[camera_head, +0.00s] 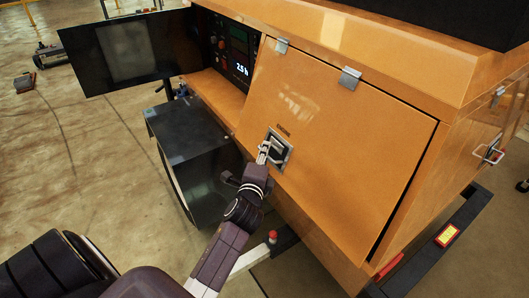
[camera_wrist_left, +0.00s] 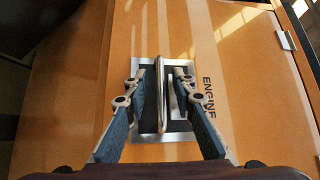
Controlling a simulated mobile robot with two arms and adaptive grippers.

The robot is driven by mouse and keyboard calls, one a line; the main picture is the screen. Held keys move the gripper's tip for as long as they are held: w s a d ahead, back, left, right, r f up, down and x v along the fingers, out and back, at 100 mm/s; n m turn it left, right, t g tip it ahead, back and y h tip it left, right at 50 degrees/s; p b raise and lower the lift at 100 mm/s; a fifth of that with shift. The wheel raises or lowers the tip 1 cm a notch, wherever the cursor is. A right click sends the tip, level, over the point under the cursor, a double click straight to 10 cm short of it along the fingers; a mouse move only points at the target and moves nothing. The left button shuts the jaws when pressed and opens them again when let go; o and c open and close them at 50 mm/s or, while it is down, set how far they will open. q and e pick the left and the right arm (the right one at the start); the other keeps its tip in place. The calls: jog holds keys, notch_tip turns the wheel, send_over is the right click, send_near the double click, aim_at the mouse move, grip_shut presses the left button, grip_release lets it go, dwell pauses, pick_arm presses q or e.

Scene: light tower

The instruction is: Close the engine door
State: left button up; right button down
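The engine door (camera_head: 325,135) is an orange panel with hinges along its top edge. A dark gap shows along its right edge, so it looks slightly ajar. Its metal latch handle (camera_head: 279,148) sits in a recessed plate near the left edge; it also shows in the left wrist view (camera_wrist_left: 162,95), beside the word ENGINE. My left gripper (camera_head: 263,152) is at this handle. In the left wrist view its fingers (camera_wrist_left: 161,80) are apart, one on each side of the handle bar. I cannot tell whether they touch it. My right gripper is not in view.
A control panel (camera_head: 232,45) with a lit display is left of the door, and its dark cover (camera_head: 130,50) stands open. A black box (camera_head: 195,150) stands below the panel. A dark bumper bar (camera_head: 440,240) runs at lower right. Floor at left is mostly clear.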

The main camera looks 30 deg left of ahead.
aim_at(274, 154)
pick_arm(q)
jog(key=shift+w, duration=0.1)
grip_shut()
dwell(0.4)
jog(key=w+f+b, duration=0.1)
jog(key=w+d+b, duration=0.1)
jog(key=w, duration=0.1)
jog(key=shift+w+d+f, duration=0.1)
jog(key=shift+d+f, duration=0.05)
jog(key=shift+f, duration=0.25)
jog(key=shift+r, duration=0.1)
grip_release()
